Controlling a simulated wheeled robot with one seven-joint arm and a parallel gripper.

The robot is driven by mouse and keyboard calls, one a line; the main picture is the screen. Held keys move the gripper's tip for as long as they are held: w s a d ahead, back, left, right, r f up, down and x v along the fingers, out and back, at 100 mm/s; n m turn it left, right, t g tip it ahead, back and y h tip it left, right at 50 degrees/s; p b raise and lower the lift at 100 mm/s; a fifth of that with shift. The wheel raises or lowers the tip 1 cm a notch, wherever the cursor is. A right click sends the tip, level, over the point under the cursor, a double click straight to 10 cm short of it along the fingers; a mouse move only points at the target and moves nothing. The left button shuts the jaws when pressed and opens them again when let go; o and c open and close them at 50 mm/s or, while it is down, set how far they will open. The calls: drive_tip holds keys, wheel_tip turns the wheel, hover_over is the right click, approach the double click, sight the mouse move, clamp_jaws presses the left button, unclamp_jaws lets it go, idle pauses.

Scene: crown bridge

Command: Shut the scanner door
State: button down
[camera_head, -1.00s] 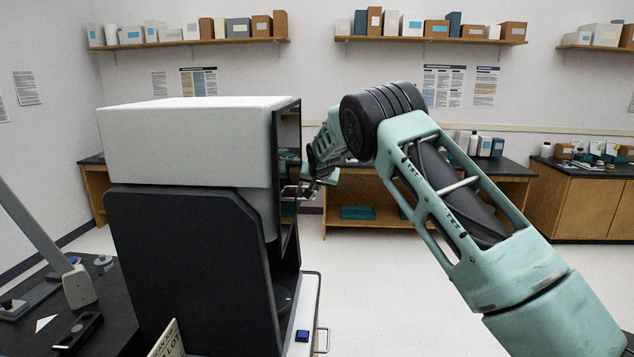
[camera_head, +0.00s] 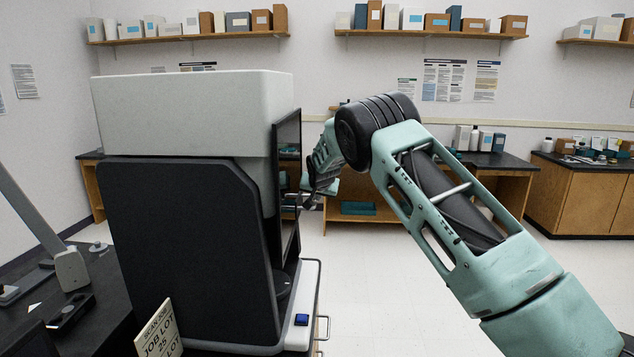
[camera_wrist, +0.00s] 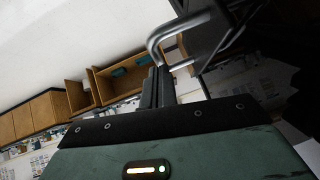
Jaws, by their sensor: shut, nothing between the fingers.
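The scanner (camera_head: 180,115) stands at the left in the head view, with a white upper housing and a dark lower body. Its door is a dark upright panel (camera_head: 287,185) on the scanner's right-facing front. The panel's top edge sits below the top of the housing, and a dark opening shows beneath it.
A white ledge with a blue button (camera_head: 302,320) juts out below the door. A job lot sign (camera_head: 158,332) stands before the scanner. A dark bench (camera_head: 75,300) holds equipment at the left. The floor (camera_head: 380,290) to the right is clear.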

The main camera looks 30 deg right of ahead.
wheel_tip(320, 180, down, 23)
drive_tip(key=b, duration=1.3)
drive_tip(key=shift+b, duration=0.3)
drive_tip(key=w+d+r+v, duration=0.1)
drive_tip(key=v, duration=1.2)
drive_tip(key=shift+w+d+r, duration=0.2)
drive_tip(key=shift+d+r, duration=0.05)
drive_tip(key=shift+r, duration=0.1)
